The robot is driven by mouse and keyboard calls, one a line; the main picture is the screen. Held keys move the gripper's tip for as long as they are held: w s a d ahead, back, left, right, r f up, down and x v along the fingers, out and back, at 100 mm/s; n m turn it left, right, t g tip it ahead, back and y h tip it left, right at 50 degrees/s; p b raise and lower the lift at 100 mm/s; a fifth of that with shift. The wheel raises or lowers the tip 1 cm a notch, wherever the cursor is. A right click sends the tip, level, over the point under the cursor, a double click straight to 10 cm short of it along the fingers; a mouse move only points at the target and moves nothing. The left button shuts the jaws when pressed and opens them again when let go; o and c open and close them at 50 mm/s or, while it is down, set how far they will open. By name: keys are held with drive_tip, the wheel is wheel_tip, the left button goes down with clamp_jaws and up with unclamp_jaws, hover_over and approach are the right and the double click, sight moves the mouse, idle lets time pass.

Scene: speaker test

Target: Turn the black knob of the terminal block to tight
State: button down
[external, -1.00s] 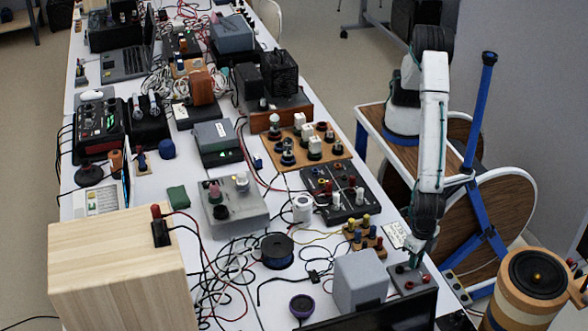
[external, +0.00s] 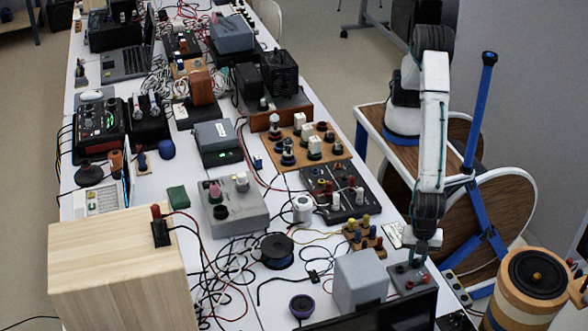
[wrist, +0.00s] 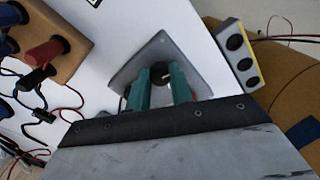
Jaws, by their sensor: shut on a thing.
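The terminal block (wrist: 140,62) is a grey plate on the white table. It also shows in the external view (external: 403,284), near the table's right edge beneath my arm. The black knob (wrist: 160,71) stands up from it, with a small light mark on top. My gripper (wrist: 161,80) has green fingers, one on each side of the knob, shut on it. In the external view my gripper (external: 420,255) points down at the block, and the black knob is mostly hidden behind the fingers.
A grey box (external: 360,280) stands just left of the block, with a dark screen (external: 385,315) in front. Small boards with coloured posts (external: 362,235) lie behind. A switch strip (wrist: 238,55) lies to the right.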

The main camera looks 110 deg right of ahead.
sight(417, 261)
drive_tip(key=m, duration=0.7)
drive_tip(key=shift+a, duration=0.15)
drive_tip(key=m, duration=0.3)
drive_tip(key=shift+m, duration=2.1)
drive_tip(key=c, duration=1.2)
unclamp_jaws()
drive_tip(key=shift+c, duration=0.2)
drive_tip(key=shift+r, duration=0.1)
wheel_tip(417, 261, up, 8)
drive_tip(key=shift+f, duration=0.15)
